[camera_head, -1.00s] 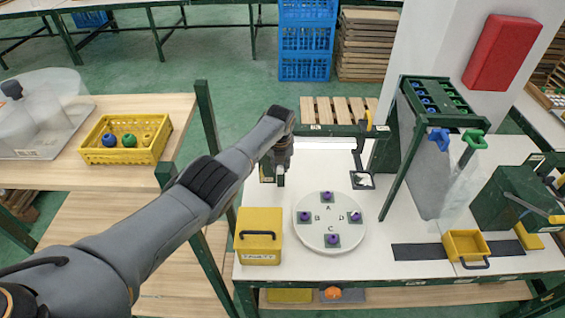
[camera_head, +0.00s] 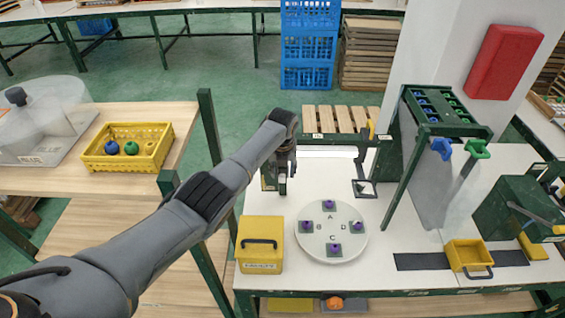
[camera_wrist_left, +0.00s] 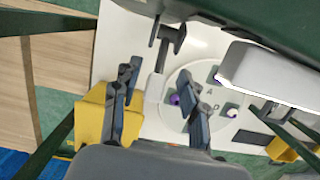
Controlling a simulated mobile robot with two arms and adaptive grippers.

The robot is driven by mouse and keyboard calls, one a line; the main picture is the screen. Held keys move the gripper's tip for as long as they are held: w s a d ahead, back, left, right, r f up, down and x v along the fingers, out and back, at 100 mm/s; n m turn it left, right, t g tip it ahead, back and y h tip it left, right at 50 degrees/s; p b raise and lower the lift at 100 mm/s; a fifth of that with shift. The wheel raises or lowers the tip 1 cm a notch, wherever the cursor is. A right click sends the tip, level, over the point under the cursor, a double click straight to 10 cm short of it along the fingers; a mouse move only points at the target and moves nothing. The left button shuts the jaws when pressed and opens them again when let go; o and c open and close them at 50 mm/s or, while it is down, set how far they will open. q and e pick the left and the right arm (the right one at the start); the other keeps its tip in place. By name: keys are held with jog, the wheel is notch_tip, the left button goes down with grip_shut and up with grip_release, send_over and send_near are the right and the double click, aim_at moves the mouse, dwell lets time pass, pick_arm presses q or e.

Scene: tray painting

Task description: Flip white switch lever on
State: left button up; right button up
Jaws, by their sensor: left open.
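My left gripper (camera_head: 280,180) hangs at the back left of the white table, behind the yellow box. In the left wrist view its two dark fingers (camera_wrist_left: 156,108) are spread apart, and the gripper is open. A pale grey-white lever (camera_wrist_left: 154,88) shows in the gap between the fingers, with a dark bracket (camera_wrist_left: 172,38) at its upper end. I cannot tell whether a finger touches the lever. In the head view the lever is hidden or too small to make out. My right gripper is not in view.
A bright white lamp bar (camera_head: 328,152) stands right of my gripper; its housing (camera_wrist_left: 265,72) is close in the wrist view. A yellow box (camera_head: 261,258) and a round white turntable (camera_head: 333,253) with several purple-topped pieces stand in front. A green rack (camera_head: 440,110) stands right.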

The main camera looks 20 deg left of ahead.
aim_at(283, 175)
pick_arm(q)
jog(key=shift+v, duration=2.75)
jog(key=shift+s+f, duration=0.1)
